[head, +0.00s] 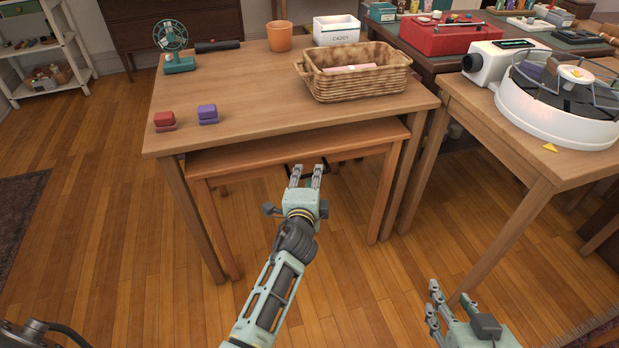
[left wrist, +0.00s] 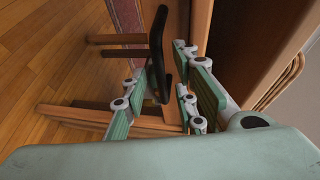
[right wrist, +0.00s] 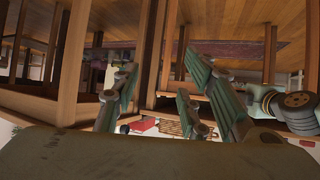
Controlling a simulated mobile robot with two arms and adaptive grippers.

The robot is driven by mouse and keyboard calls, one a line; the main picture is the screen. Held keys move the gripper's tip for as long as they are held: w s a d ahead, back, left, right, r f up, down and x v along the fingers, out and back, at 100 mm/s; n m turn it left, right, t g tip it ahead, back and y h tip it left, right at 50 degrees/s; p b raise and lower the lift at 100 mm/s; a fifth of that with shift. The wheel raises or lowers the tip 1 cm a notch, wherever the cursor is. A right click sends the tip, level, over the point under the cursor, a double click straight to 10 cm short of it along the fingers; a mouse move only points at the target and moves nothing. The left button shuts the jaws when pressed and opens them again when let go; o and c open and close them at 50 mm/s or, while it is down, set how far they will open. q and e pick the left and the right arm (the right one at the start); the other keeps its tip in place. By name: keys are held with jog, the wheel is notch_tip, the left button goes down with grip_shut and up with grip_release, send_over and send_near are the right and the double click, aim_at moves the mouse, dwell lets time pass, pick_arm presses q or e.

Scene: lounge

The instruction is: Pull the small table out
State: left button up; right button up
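The small table (head: 370,136) is orange-brown wood and stands nested under a larger table (head: 245,92). Its front edge and front legs show; most of its top is hidden. A black bar handle (left wrist: 158,48) sits on its front edge. My left gripper (head: 306,176) is at the middle of that front edge. In the left wrist view the handle passes between its fingers (left wrist: 158,95), with gaps visible, so the gripper looks open around it. My right gripper (head: 449,301) is open and empty, low at the right; its spread fingers show in the right wrist view (right wrist: 160,88).
The larger table bears a wicker basket (head: 352,82), a green fan (head: 175,52), an orange cup (head: 279,36), a caddy (head: 336,31), and red (head: 165,121) and purple blocks (head: 207,114). Another table (head: 470,101) stands close right. Wood floor (head: 130,255) in front is clear.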

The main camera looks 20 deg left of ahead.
pick_arm(q)
jog(key=shift+x, duration=0.9)
pick_arm(e)
jog(key=shift+w+a+r+t+y, duration=0.2)
jog(key=shift+w+r+t, duration=0.15)
jog(key=shift+w+r, duration=0.15)
jog(key=shift+w+a+r+t+y, duration=0.1)
jog(key=shift+w+a+r+t, duration=0.1)
jog(key=shift+w+r+t, duration=0.3)
pick_arm(q)
jog(key=shift+c, duration=0.6)
pick_arm(e)
jog(key=shift+s+r, duration=0.1)
jog(key=shift+s, duration=0.05)
pick_arm(q)
grip_shut()
jog(key=shift+f, duration=0.1)
